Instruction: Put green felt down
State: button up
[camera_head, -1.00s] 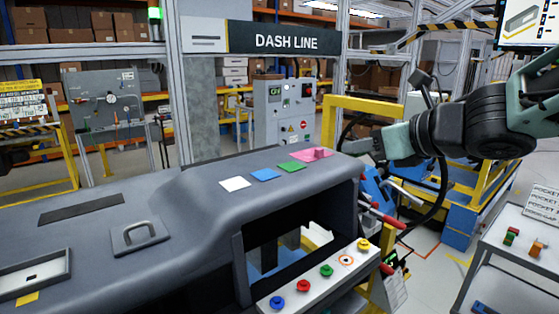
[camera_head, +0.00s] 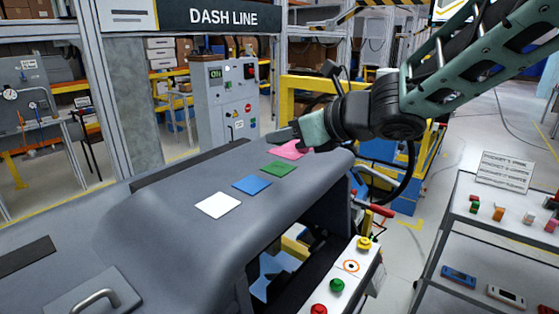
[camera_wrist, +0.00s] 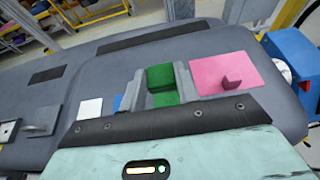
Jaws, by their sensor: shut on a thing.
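My gripper (camera_head: 284,135) is above the far right end of the grey dashboard in the head view, partly covering the pink patch. In the wrist view my gripper (camera_wrist: 161,74) is shut on the green felt (camera_wrist: 160,78), a small green piece between its two grey fingers. A flat green patch (camera_head: 278,168) lies on the dashboard top between the blue and pink patches. In the wrist view some green shows just below the held piece; I cannot tell whether they touch. The held piece is hidden in the head view.
The pink patch (camera_wrist: 215,65) carries an upright pink piece (camera_wrist: 231,83). The blue patch (camera_head: 252,184) and white patch (camera_head: 218,205) are bare. A button panel (camera_head: 350,267) stands in front. A shelf cart (camera_head: 470,230) with small coloured items is at right.

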aim_at(286, 171)
jog(key=shift+f, duration=2.75)
jog(key=shift+f, duration=0.1)
jog(key=o, duration=0.9)
jog(key=shift+p, duration=0.3)
